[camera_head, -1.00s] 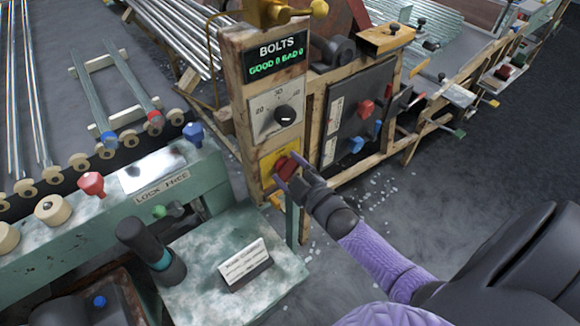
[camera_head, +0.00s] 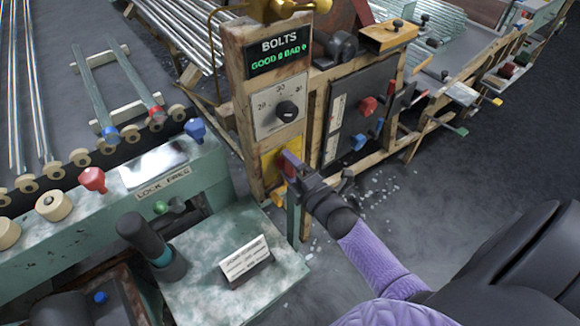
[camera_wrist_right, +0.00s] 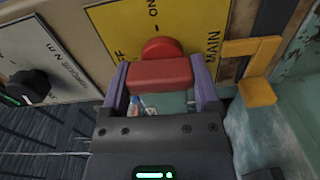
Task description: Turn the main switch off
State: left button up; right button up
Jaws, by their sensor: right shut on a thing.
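The main switch has a red handle (camera_wrist_right: 160,72) on a yellow plate (camera_wrist_right: 126,22) marked MAIN and ON, with a partly hidden OFF. In the head view the yellow plate (camera_head: 268,161) is low on the wooden post, and my gripper covers most of the handle. My right gripper (camera_head: 289,172) reaches it from the lower right. In the right wrist view its two purple fingers (camera_wrist_right: 160,85) are shut on the red handle, one on each side. Which mark the handle points to is unclear. My left gripper is out of view.
Above the switch are a dial (camera_head: 287,111) and a BOLTS display (camera_head: 279,53). A dark panel (camera_head: 345,117) with red and blue knobs stands just right. A green bench (camera_head: 215,255) with a black lever (camera_head: 150,240) is left. Yellow bracket (camera_wrist_right: 257,90) is beside the gripper.

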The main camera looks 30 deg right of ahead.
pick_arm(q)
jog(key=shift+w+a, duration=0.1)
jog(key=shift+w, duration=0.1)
pick_arm(e)
jog(key=shift+n, duration=0.3)
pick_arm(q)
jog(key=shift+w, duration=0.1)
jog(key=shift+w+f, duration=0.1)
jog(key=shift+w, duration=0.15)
